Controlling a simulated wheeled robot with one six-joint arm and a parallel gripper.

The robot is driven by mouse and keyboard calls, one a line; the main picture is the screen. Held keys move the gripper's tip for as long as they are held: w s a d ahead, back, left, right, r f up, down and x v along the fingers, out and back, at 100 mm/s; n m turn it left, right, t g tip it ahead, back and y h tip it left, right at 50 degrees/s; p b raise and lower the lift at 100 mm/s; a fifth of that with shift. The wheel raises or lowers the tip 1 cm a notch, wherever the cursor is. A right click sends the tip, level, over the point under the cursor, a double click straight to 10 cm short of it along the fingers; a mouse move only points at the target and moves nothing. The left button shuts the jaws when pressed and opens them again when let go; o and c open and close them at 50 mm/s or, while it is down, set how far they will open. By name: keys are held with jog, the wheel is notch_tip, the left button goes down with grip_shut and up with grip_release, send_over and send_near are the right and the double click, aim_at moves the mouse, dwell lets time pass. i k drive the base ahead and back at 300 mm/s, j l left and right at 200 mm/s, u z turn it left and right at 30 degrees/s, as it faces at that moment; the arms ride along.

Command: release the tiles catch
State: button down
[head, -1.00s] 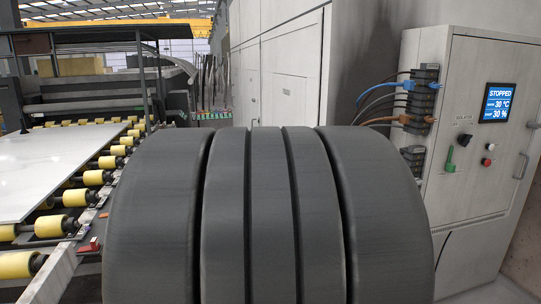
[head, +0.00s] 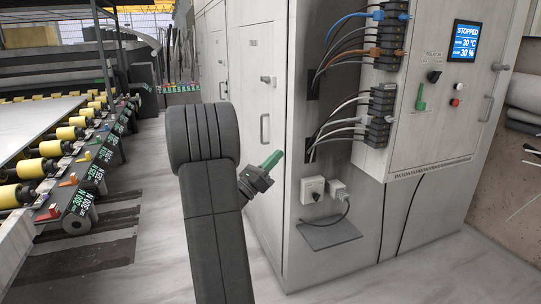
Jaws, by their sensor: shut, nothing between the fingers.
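I cannot tell which part is the tiles catch. A row of small coloured levers runs along the near side of the roller line at the left. A red lever (head: 50,213), an orange lever (head: 68,181) and a yellow lever (head: 84,156) are the clearest. Dark boxes with small lit digits sit beside them. My gripper (head: 271,160), dark with green fingers, shows just right of my thick grey arm. It is shut and empty, pointing up and right in front of the cabinet, well apart from the levers. My arm hides part of the floor and cabinet.
A white slab (head: 35,128) lies on yellow rollers (head: 35,169). A tall pale cabinet (head: 440,135) stands at the right with cables, a green handle (head: 420,97) and a screen (head: 465,41) reading STOPPED. Open floor (head: 150,215) lies between the line and the cabinet.

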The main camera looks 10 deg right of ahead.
aim_at(267, 80)
jog(key=i+j, duration=0.2)
jog(key=i, duration=0.3)
jog(key=i+j+z, duration=0.1)
jog(key=i, duration=0.35)
jog(key=i+j+z, duration=0.1)
jog(key=i+j, duration=0.2)
jog(key=i, duration=0.2)
jog(key=i+j, duration=0.25)
jog(key=i, duration=0.2)
